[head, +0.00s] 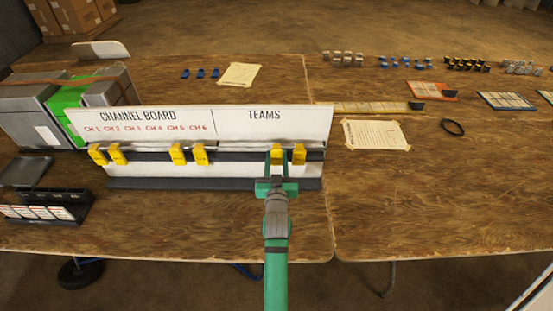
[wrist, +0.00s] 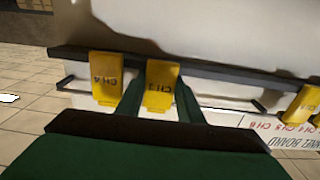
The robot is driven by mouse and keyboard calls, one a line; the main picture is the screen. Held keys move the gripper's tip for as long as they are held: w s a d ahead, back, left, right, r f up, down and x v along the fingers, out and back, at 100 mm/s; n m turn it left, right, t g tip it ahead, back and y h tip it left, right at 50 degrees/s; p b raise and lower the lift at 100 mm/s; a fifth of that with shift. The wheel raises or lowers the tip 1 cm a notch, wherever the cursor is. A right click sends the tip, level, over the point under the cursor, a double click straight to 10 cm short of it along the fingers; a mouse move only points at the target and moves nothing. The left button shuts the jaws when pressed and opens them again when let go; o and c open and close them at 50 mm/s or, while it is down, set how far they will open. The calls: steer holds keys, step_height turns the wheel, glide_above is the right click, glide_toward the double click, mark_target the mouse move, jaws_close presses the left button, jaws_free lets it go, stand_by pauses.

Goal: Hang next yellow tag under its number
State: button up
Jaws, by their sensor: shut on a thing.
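The white channel board (head: 230,125) stands on the table with a dark rail along it. Yellow tags hang under CH 1 (head: 97,154), CH 2 (head: 116,153), CH 5 (head: 178,155) and CH 6 (head: 200,154); the places under CH 3 and CH 4 are bare. Under TEAMS are two yellow tags. My gripper (head: 274,184) is shut on the left one (head: 277,152), which appears to read CH 3 in the wrist view (wrist: 161,82). It is upright at the rail; I cannot tell whether it is free of it. Right beside it hangs the CH 4 tag (head: 299,154), also in the wrist view (wrist: 106,78).
A black card holder (head: 47,207) is at front left. Papers (head: 375,134), a yellow strip (head: 365,107) and small parts lie right and behind. Table in front right is clear.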

steer(key=shift+r, duration=0.2)
steer(key=shift+w+r, duration=0.1)
steer(key=shift+r, duration=0.5)
steer(key=shift+d+r, duration=0.15)
steer(key=shift+s, duration=0.2)
steer(key=shift+s+a, duration=0.25)
steer(key=shift+s, duration=0.4)
steer(key=s, duration=0.8)
steer(key=shift+s+f, duration=0.2)
steer(key=shift+s, duration=0.05)
steer(key=shift+d, duration=0.15)
